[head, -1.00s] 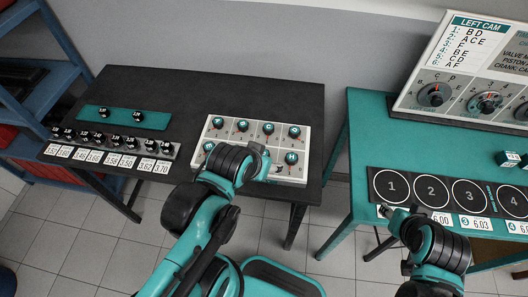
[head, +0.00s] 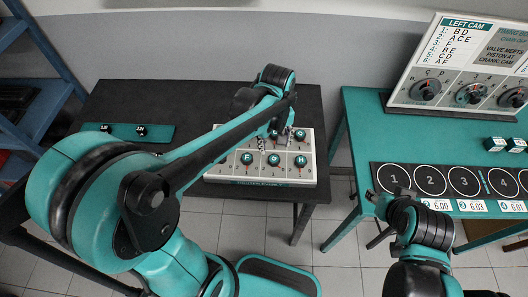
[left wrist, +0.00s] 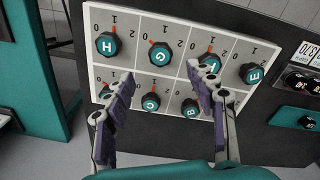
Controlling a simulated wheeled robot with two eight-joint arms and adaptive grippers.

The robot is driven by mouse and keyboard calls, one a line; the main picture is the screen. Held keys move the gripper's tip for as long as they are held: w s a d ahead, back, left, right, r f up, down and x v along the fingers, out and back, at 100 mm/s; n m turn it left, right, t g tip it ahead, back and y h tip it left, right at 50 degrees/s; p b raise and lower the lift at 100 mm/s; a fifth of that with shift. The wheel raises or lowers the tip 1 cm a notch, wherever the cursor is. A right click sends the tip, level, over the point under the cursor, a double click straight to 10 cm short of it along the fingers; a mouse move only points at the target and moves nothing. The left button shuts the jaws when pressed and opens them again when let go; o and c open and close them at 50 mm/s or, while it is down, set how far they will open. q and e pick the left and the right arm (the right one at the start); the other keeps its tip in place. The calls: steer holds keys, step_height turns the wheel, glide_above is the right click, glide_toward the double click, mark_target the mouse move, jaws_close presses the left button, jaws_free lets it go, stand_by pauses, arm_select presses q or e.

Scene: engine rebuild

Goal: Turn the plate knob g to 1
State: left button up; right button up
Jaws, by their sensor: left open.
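The white knob plate (head: 215,176) lies on the dark table and carries two rows of dark knobs with teal lettered caps. Knob G (head: 274,159) is in the front row in the head view, between F and H. In the left wrist view, knob G (left wrist: 161,53) shows upside down between H (left wrist: 108,43) and F (left wrist: 210,62), with a red mark at its upper left. My left gripper (left wrist: 160,88) is open and empty over the plate, its fingers apart on either side of G's column. Contact cannot be told. My right gripper (head: 376,203) is by the teal table; its jaws are unclear.
The dark table (head: 130,95) also bears a teal strip (head: 160,132) with small knobs. The teal table (head: 365,120) on the right holds a numbered pad (head: 447,181) and a LEFT CAM panel (head: 470,60). My left arm covers the dark table's front left.

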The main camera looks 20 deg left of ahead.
mark_target(274, 159)
arm_select(q)
steer(key=shift+w+f, duration=0.2)
steer(key=shift+a+f, duration=0.1)
steer(key=shift+f, duration=0.15)
step_height(274, 159, down, 8)
steer(key=shift+r+b, duration=0.25)
steer(key=shift+b, duration=1)
steer(key=c, duration=1.2)
